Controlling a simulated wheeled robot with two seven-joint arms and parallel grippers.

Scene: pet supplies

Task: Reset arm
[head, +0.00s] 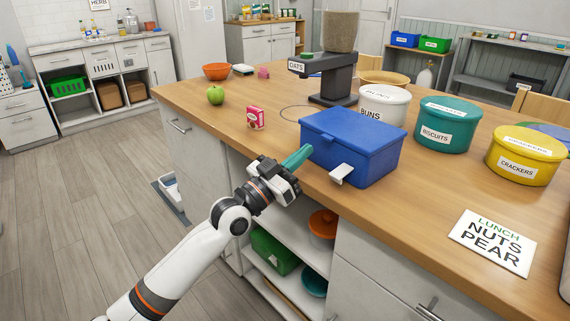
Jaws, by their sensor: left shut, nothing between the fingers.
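My left arm comes in from the lower left. My left gripper (298,157) is shut and empty, with its teal tip at the left side of the blue lidded box (352,143), at the counter's front edge. I cannot tell whether the tip touches the box. The box lid is closed, and a white tab (341,174) sticks out at its front. My right gripper is not in view.
The wooden counter (205,115) holds a green apple (215,95), a pink box (256,118), an oats dispenser (330,65), a biscuits tub (446,124), a crackers tub (525,155) and a lunch card (492,242). Open shelves lie below. The floor at left (70,220) is clear.

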